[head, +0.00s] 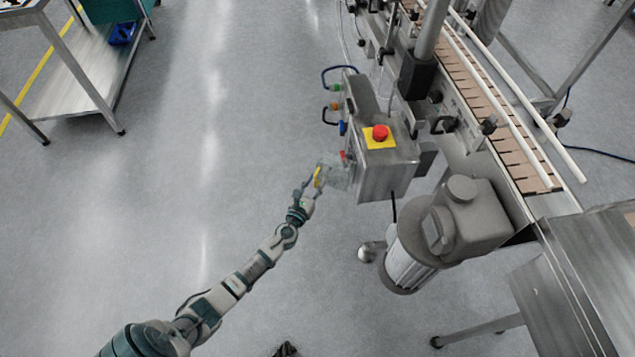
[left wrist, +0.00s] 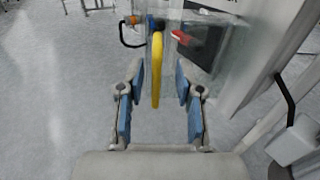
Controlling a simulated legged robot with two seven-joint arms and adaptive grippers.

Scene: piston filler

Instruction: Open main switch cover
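The main switch cover (head: 335,174) is a clear box on the left side of the grey control cabinet. It also shows in the left wrist view (left wrist: 222,62), with the red switch (left wrist: 181,37) seen at it. A yellow handle (left wrist: 157,72) stands upright at the cover's outer edge. My left gripper (head: 312,186) is at the handle. In the left wrist view its blue-padded fingers (left wrist: 161,84) are open, one on each side of the handle, with gaps between. Whether the cover is fully shut is unclear.
The floor left of the cabinet is clear.

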